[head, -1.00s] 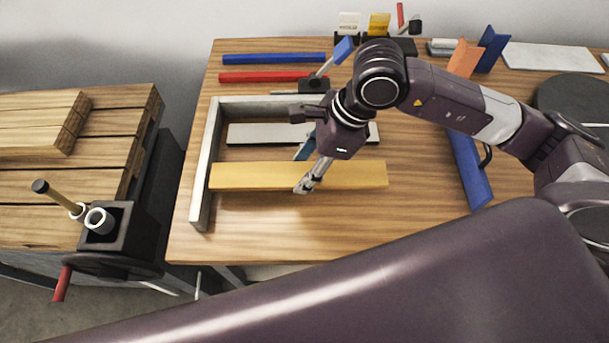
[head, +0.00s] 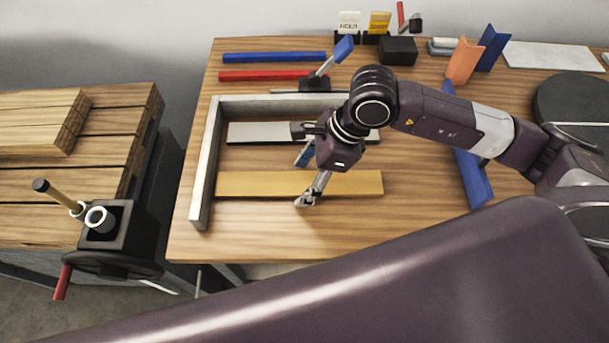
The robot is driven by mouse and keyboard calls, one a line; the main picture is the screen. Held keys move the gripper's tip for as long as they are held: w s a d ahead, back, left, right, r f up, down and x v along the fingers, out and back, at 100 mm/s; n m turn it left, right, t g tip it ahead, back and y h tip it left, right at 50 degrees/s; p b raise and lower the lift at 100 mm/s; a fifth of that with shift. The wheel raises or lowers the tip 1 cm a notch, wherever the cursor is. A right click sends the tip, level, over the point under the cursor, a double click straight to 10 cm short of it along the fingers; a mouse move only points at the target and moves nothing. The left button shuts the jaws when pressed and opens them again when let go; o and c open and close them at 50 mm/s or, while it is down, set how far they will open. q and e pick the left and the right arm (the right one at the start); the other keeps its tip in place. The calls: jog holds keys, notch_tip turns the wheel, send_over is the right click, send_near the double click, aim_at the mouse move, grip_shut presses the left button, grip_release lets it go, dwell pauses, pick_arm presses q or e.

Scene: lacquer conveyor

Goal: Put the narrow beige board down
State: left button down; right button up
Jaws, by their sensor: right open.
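The narrow beige board (head: 250,184) lies flat on the wooden table (head: 270,235), long side running left to right, in front of a grey-white board (head: 265,133). Its left end is close to the left arm of a grey L-shaped fence (head: 205,165). My right gripper (head: 306,201) is open at the board's front edge, just right of its middle, and hides a small part of it. I cannot tell whether the fingers still touch the board. My left gripper is not in view.
A blue bar (head: 275,57) and a red bar (head: 272,76) lie behind the fence. A blue strip (head: 474,180) lies to the right. A pallet stack (head: 60,165) stands left of the table. The table's front strip is clear.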

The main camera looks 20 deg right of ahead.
jog(key=shift+r, duration=0.1)
jog(key=shift+d+r, duration=0.1)
jog(key=shift+r, duration=0.15)
jog(key=v, duration=1.1)
jog(key=shift+r, duration=0.25)
jog(key=shift+s, duration=0.1)
